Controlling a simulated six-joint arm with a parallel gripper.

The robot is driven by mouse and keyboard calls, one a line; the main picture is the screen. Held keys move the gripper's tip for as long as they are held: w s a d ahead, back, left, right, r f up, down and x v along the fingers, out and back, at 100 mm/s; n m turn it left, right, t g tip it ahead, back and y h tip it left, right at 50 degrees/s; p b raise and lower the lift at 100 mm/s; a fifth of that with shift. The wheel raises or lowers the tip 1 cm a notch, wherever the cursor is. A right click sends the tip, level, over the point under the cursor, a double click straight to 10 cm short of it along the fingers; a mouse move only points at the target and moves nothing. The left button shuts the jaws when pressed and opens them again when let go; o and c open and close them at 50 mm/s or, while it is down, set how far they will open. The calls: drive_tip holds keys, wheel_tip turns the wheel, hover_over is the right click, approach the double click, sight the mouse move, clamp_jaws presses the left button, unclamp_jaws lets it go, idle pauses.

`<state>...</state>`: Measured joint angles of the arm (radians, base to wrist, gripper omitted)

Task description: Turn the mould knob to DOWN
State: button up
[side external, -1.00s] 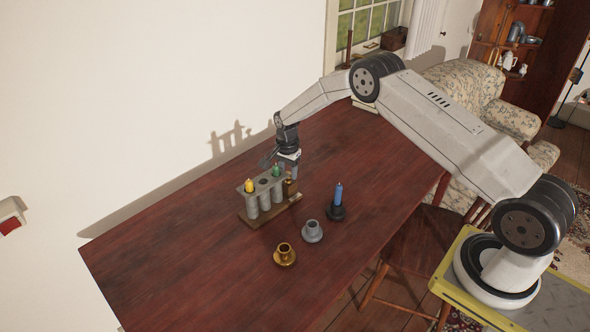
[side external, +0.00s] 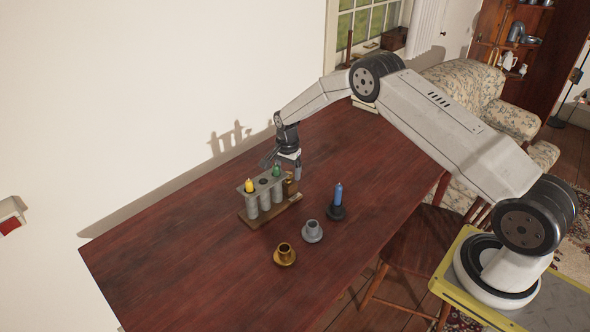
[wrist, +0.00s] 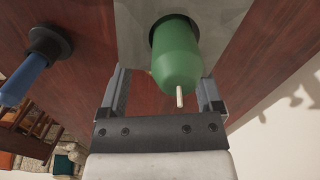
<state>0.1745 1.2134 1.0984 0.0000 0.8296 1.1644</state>
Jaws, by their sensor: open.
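The grey metal candle mould (side external: 251,204) stands on a wooden base on the table, with a yellow candle (side external: 249,185) and a green candle (side external: 276,170) in its tubes. A brass part (side external: 291,188), which looks like the knob, is at the mould's right end; its setting is too small to read. My gripper (side external: 284,165) is open above the mould's right end, close to the green candle. In the wrist view my open jaws (wrist: 164,88) straddle the line of the green candle's (wrist: 178,60) wicked tip. The knob is not visible in the wrist view.
A blue candle (side external: 338,195) stands in a dark holder (side external: 336,213) to the right. An empty grey holder (side external: 312,232) and an empty brass holder (side external: 285,256) stand nearer the front. The white wall is behind the mould. The table's left part is clear.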

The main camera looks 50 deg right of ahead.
drive_tip(key=shift+r, duration=3.9)
drive_tip(key=m, duration=0.6)
drive_tip(key=shift+f, duration=3.95)
clamp_jaws()
